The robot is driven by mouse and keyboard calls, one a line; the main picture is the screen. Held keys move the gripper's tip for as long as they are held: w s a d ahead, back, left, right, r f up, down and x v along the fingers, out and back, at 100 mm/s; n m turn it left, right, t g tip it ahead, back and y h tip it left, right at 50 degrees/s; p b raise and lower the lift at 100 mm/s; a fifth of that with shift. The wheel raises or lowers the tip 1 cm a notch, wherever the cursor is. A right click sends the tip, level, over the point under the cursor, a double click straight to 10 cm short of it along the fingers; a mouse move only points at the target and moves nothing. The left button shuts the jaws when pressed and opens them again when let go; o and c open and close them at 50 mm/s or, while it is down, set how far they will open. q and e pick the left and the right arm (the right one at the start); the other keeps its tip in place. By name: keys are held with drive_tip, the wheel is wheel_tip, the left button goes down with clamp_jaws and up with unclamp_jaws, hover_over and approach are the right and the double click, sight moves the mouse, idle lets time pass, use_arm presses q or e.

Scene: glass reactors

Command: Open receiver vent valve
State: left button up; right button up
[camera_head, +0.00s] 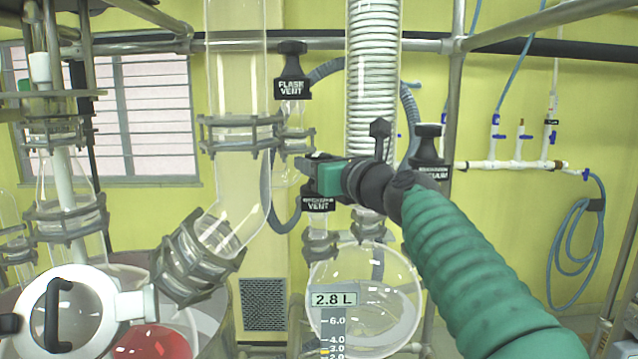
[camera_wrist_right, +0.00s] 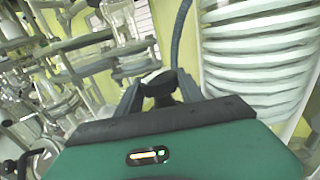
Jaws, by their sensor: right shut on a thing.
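The receiver vent valve shows by its black label (camera_head: 318,204), whose lower word reads VENT, above the round glass receiver (camera_head: 395,285). My right gripper (camera_head: 308,168) reaches it from the right, just above the label. Its jaws are shut on the valve's black knob. In the right wrist view the black knob (camera_wrist_right: 159,84) sits between the two grey fingers of my right gripper (camera_wrist_right: 158,86). My gripper hides most of the valve's top in the head view. My left gripper is not in view.
The flash vent valve (camera_head: 292,72) is above and left of my gripper. A coiled glass condenser (camera_head: 373,75) stands close behind my wrist. Another black-handled valve (camera_head: 429,150) is right of it. Glass column (camera_head: 237,90) is at left; a steel post (camera_head: 455,70) rises at right.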

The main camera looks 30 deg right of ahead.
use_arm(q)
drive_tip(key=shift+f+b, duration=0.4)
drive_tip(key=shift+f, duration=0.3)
use_arm(e)
drive_tip(key=shift+n+y, duration=0.4)
drive_tip(key=shift+y, duration=0.2)
drive_tip(key=o, duration=1.1)
drive_tip(key=shift+w+f, duration=0.15)
drive_tip(key=shift+w, duration=0.25)
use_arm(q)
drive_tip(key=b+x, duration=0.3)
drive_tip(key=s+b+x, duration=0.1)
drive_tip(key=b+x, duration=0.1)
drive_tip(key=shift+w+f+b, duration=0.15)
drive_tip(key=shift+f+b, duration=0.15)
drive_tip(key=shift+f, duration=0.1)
use_arm(e)
drive_tip(key=s, duration=1.6)
drive_tip(key=shift+s, duration=0.25)
drive_tip(key=shift+s, duration=0.1)
